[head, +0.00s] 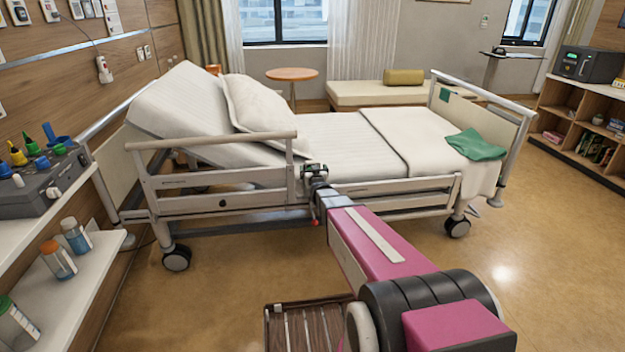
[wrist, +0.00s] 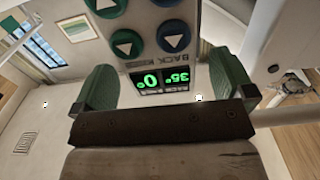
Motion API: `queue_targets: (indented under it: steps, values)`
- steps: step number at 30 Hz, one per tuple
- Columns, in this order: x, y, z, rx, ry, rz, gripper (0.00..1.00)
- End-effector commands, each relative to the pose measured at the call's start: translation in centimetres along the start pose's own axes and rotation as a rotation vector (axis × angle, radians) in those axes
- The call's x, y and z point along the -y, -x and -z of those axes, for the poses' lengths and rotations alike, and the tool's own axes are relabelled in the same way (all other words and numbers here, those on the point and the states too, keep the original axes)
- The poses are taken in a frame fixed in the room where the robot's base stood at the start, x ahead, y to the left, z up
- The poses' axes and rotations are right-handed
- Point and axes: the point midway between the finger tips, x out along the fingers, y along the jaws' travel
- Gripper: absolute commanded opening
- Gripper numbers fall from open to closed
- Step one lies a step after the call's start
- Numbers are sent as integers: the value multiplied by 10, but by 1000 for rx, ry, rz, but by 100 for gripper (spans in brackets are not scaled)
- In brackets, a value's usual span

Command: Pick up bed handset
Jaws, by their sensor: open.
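The bed handset (wrist: 150,48) fills the upper middle of the wrist view. It is grey, with round green and blue arrow buttons and a dark display with green digits, seen upside down. My gripper (wrist: 163,76) is open, with one green-padded finger on each side of the handset's display end. Gaps show beside the handset, and I cannot tell whether either finger touches it. In the head view my gripper (head: 314,170) is at the near side rail (head: 215,140) of the bed. The handset cannot be made out there.
The bed (head: 340,145) has a raised backrest, a pillow (head: 258,112) and a green cloth (head: 475,144). At the left, a shelf (head: 85,285) holds bottles, and a grey box (head: 45,185) stands above it. The floor (head: 530,250) at right is clear.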

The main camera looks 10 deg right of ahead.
Motion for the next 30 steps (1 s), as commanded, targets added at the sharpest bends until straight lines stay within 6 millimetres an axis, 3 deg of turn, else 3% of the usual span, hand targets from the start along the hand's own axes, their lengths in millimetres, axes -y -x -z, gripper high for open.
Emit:
queue_targets:
  steps: [2,9,15,16,30]
  values:
    - [0,-9,-1,0,0,0,100]
    - [0,-8,0,0,0,0,97]
    - [0,-8,0,0,0,0,32]
    - [0,-8,0,0,0,0,28]
    - [0,-8,6,-1,0,0,28]
